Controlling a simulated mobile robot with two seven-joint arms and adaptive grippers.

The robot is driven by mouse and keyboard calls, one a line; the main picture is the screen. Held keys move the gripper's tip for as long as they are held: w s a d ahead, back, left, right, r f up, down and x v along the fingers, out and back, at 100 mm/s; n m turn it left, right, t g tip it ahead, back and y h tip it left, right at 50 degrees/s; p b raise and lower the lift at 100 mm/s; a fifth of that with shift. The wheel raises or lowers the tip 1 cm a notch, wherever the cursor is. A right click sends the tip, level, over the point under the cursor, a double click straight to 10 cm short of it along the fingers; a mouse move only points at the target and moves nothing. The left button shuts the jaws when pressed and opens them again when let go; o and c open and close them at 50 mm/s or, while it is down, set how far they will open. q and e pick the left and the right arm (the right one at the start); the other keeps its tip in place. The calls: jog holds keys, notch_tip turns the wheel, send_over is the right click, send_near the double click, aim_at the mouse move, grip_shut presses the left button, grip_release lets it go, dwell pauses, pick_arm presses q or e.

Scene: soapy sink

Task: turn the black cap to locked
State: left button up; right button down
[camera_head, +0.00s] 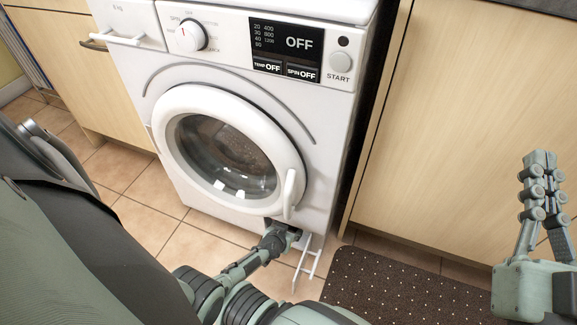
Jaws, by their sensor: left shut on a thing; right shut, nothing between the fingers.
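My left gripper (284,235) reaches into the low opening at the bottom front of the white washing machine (322,175). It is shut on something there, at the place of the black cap. The cap is hidden behind or inside the dark fingers, so I cannot tell its shape or turn. A white hatch flap (308,263) hangs open just right of and below the gripper. My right gripper (540,158) is shut and empty, raised at the right edge in front of a wooden cabinet, far from the machine's opening.
The round door (288,160) above the opening is closed, with its handle just above my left gripper. A dark dotted mat (385,290) lies on the tiled floor (150,215) to the right. Wooden cabinets (465,140) flank the machine. The display reads OFF.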

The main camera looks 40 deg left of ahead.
pick_arm(q)
jog(key=o, duration=1.2)
jog(key=shift+c, duration=0.2)
